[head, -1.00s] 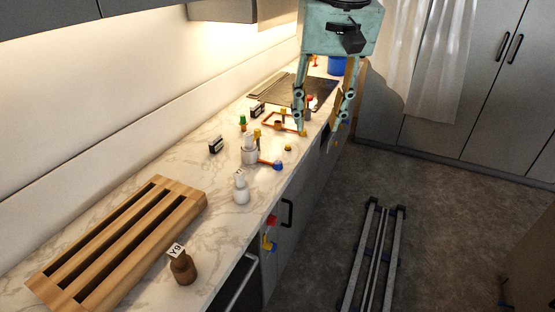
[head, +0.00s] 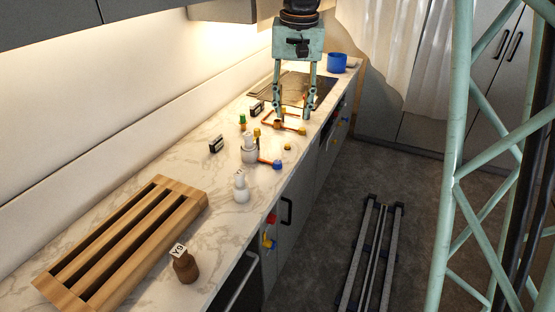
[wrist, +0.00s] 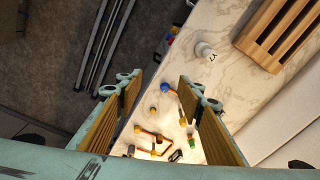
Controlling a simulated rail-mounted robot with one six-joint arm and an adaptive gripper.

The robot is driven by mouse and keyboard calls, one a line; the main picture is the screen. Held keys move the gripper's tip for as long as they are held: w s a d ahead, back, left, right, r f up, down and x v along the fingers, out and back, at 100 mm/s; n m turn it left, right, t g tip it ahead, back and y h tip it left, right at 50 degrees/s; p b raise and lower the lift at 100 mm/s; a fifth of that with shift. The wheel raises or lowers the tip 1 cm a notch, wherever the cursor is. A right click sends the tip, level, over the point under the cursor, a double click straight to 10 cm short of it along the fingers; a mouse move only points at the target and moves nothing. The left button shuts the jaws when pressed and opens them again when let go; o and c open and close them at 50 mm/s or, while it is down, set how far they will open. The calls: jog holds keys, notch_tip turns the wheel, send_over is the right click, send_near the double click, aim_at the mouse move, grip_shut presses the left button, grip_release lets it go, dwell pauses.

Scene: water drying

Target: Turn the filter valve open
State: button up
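On the marble counter, a white cylinder (head: 249,152) stands with a short orange-red pipe leading right to a blue knob (head: 277,165). The blue knob also shows in the wrist view (wrist: 166,88). Further back, an orange pipe frame carries a yellow knob (head: 302,131); a green-topped piece (head: 242,121) stands to its left. A small loose-looking yellow piece (head: 287,147) lies nearer. I cannot tell which knob is the filter valve. My gripper (head: 293,115) is open and empty above the orange pipes, fingers pointing down. In the wrist view its fingers (wrist: 160,84) are spread wide.
A wooden slatted rack (head: 190,197), a brown bottle (head: 184,268) and a white bottle (head: 240,188) stand at the near end. Small black boxes (head: 216,145) stand near the wall. A blue pot (head: 337,63) is at the far end. Coloured knobs (head: 268,240) stick out from the cabinet front.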

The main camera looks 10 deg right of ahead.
jog(key=w+f+p, duration=0.2)
jog(key=w+f, duration=0.7)
jog(key=w, duration=0.2)
jog(key=m+g+p, duration=0.1)
jog(key=m, duration=0.1)
send_over(278, 162)
notch_tip(278, 162, down, 10)
jog(key=f, duration=0.1)
jog(key=shift+w+r, duration=0.15)
jog(key=shift+r, duration=0.1)
jog(key=shift+f, duration=0.1)
jog(key=shift+f, duration=6.85)
jog(key=c, duration=0.9)
